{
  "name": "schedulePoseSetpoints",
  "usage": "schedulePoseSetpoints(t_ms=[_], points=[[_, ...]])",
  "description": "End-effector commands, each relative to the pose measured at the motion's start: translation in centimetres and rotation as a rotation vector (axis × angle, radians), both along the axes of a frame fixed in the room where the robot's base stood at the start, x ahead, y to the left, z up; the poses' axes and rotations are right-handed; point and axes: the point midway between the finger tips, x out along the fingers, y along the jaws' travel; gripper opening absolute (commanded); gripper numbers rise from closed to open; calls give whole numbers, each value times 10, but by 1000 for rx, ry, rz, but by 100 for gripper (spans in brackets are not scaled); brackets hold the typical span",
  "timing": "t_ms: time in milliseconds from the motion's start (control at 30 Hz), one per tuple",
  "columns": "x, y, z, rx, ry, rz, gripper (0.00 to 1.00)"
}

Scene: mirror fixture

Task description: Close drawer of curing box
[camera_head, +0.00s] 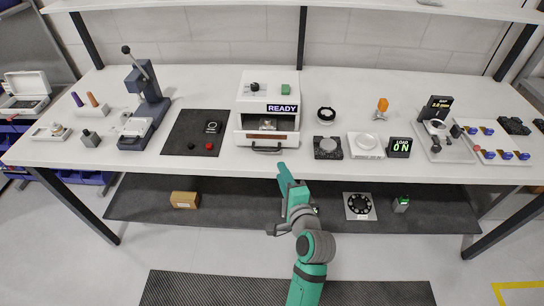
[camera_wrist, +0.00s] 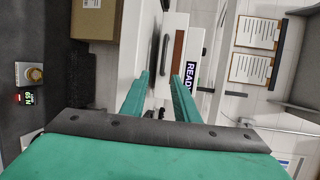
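The white curing box (camera_head: 268,88) stands at the middle of the table and bears a READY label (camera_head: 282,108). Its drawer (camera_head: 266,140) is pulled out toward the front. The drawer front has a brown strip and a dark handle, and a small object shows inside behind it. My gripper (camera_head: 282,168) is in front of the drawer, near the table's front edge, slightly right of the handle. In the wrist view my gripper (camera_wrist: 160,75) has its two green fingers apart with nothing held. The drawer front's brown strip and handle (camera_wrist: 165,55) show beyond the fingers, sideways. Contact cannot be told.
A black mat (camera_head: 196,132) with small parts lies left of the box. A dark square block (camera_head: 327,148) and a round-topped white device (camera_head: 366,145) stand to its right. A lower shelf (camera_head: 240,205) holds a cardboard box (camera_head: 184,200) and other items.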

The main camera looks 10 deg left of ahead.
Motion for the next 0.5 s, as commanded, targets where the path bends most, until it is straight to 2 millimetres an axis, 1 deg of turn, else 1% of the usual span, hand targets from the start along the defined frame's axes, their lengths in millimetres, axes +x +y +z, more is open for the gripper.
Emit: schedulePoseSetpoints(t_ms=[100, 167, 267, 367, 500], points=[[-2, 4, 7, -1, 3, 62, 28], [-1, 5, 8, -2, 4, 77, 28], [4, 7, 7, -2, 3, 80, 28], [15, 12, 5, -2, 5, 79, 28], [37, 22, 0, -2, 5, 77, 28]])
